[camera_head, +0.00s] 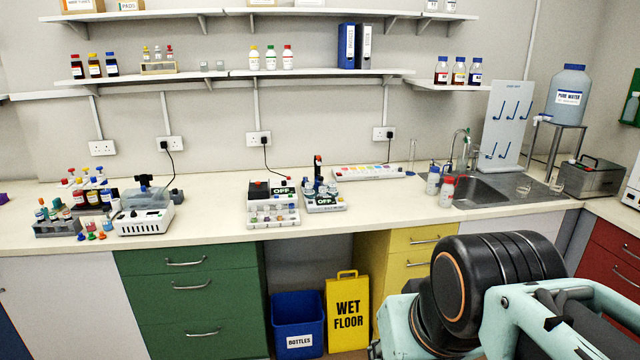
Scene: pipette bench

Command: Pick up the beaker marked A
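Two small clear glass vessels that look like beakers stand at the right of the sink, one near its front right edge (523,192) and one further right (557,185). Both are too small to read, so I cannot tell whether either bears the mark A. My arm fills the lower right, in front of the bench, with a black rounded part and pale teal parts. My gripper's fingertips do not show. The arm hides part of the cabinets below the bench.
Left of the sink (480,188) stand several capped bottles (446,192) and a tall glass cylinder (411,156). A grey box (592,177) and a pure water tank (567,95) are to the right. Below are a wet floor sign (347,312) and a blue bin (298,322).

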